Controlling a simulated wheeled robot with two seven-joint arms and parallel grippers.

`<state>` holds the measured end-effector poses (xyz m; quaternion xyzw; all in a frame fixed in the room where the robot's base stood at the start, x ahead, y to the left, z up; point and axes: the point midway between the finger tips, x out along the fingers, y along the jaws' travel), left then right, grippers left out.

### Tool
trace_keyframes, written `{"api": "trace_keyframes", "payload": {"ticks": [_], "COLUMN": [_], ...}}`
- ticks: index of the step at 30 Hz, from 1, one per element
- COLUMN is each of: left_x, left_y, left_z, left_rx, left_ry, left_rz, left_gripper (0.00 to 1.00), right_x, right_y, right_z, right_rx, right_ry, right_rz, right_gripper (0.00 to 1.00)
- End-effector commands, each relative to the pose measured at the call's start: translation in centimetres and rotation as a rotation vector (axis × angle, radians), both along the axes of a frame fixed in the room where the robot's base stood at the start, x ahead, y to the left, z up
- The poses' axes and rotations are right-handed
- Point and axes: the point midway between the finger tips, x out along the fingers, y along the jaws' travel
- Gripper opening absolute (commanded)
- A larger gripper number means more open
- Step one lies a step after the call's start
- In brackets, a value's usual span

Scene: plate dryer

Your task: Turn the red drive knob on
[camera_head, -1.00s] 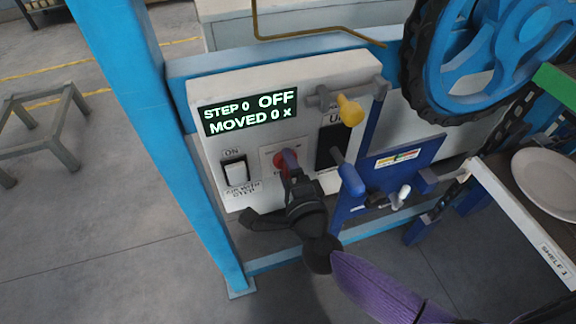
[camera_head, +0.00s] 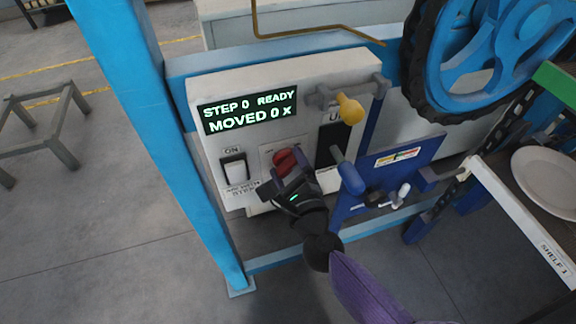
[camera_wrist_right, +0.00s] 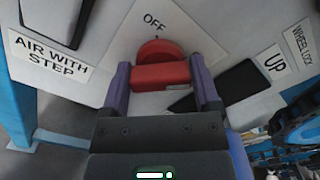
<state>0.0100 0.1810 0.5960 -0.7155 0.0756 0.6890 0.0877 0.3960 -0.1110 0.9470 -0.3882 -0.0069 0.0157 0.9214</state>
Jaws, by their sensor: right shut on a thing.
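The red drive knob (camera_head: 286,160) sits on the front of the white control box, between a white rocker switch and a dark slot. My right gripper (camera_head: 284,178) is at the knob. In the right wrist view the knob (camera_wrist_right: 162,50) has an OFF label above it, and my right gripper's two purple fingers (camera_wrist_right: 160,75) stand on either side of its red bar, shut on it. The display (camera_head: 248,110) reads STEP 0 READY, MOVED 0 X. My left gripper is not in view.
The white rocker switch (camera_head: 234,169), labelled ON, is left of the knob. A yellow-tipped lever (camera_head: 349,109) and a blue handle (camera_head: 348,176) stick out to the right. A large blue wheel (camera_head: 495,65) is at upper right, above a shelf with a plate (camera_head: 548,180).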

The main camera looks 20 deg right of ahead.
Motion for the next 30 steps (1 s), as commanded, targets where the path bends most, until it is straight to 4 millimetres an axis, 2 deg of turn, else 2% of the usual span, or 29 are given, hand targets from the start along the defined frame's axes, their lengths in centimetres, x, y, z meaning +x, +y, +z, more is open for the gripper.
{"api": "trace_keyframes", "payload": {"ticks": [17, 18, 20, 27, 30], "left_x": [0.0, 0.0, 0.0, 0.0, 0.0], "left_y": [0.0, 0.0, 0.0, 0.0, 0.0], "left_z": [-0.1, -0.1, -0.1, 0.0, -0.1], "left_rx": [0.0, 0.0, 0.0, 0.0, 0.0], "left_ry": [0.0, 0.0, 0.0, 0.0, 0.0], "left_rz": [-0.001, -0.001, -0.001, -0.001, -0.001], "left_gripper": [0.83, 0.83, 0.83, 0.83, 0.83], "right_x": [-0.1, -0.1, -0.1, -0.1, -1.1], "right_y": [0.0, 0.0, 0.0, 0.0, 0.0], "right_z": [-0.2, -0.2, -0.2, -0.1, -0.2], "right_rx": [0.03, 0.03, 0.029, 0.028, 0.027], "right_ry": [0.007, 0.007, 0.006, 0.004, 0.005], "right_rz": [0.001, 0.001, 0.001, 0.0, 0.0], "right_gripper": [0.2, 0.86, 0.98, 1.0, 1.0]}}
